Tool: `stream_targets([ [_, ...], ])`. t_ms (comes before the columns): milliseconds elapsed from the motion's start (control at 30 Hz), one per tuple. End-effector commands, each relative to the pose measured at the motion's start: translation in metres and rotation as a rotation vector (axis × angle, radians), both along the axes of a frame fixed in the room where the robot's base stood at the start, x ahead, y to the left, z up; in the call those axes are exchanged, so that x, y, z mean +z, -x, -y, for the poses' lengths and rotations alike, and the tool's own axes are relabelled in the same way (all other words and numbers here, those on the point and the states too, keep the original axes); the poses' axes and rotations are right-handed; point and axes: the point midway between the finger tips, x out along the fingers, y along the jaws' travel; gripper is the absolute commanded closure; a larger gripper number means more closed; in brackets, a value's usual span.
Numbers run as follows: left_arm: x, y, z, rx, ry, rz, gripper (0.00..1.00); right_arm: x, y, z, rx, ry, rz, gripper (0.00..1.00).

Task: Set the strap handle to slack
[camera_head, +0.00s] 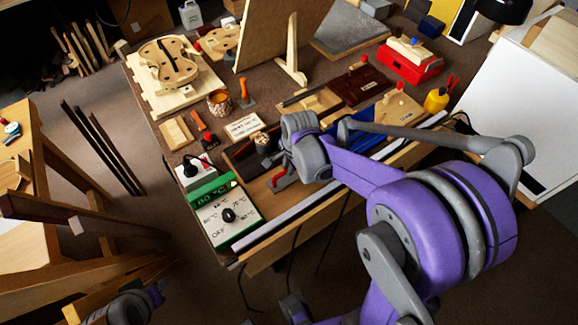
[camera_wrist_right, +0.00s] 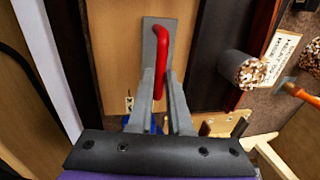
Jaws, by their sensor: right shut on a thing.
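The strap handle appears to be the red lever (camera_wrist_right: 161,42), a bent red bar on a grey plate (camera_wrist_right: 149,22) fixed to light wood. My right gripper (camera_wrist_right: 159,82) is shut on this red lever, with a finger on either side of it. In the head view the red lever (camera_head: 274,182) shows at the front of the bench, and my right gripper (camera_head: 285,172) is at it. The lower end of the lever is partly hidden between the fingers. I see no readable slack mark.
A green-and-white dial box (camera_head: 222,212) with a lit display stands left of the gripper. A jar of sticks (camera_wrist_right: 243,68) and a white label card (camera_wrist_right: 282,48) are close by. A violin body (camera_head: 169,62) lies at the back left. An upright board (camera_head: 277,30) stands behind.

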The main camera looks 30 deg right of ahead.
Motion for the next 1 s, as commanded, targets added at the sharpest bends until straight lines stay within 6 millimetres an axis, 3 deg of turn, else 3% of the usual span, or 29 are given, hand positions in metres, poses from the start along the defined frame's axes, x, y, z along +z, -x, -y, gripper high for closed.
stream_targets([
  [233,-0.005,0.001,0.000,0.000,0.000,-0.002,0.59,0.000,-0.032,-0.002,0.001,0.000,0.002,1.00],
  [467,-0.005,0.001,0.000,0.000,0.000,-0.002,0.59,0.001,-0.034,-0.002,0.000,0.001,0.006,1.00],
  [500,-0.005,0.001,0.000,0.000,0.000,-0.002,0.59,0.001,-0.035,-0.002,0.000,0.000,0.007,0.81],
  [667,-0.005,0.001,0.000,0.000,0.000,-0.002,0.59,0.001,-0.034,-0.002,0.000,0.001,0.005,0.53],
  [1000,-0.004,0.001,0.000,0.000,0.000,-0.002,0.59,0.003,-0.032,-0.002,0.000,0.000,0.002,0.53],
])
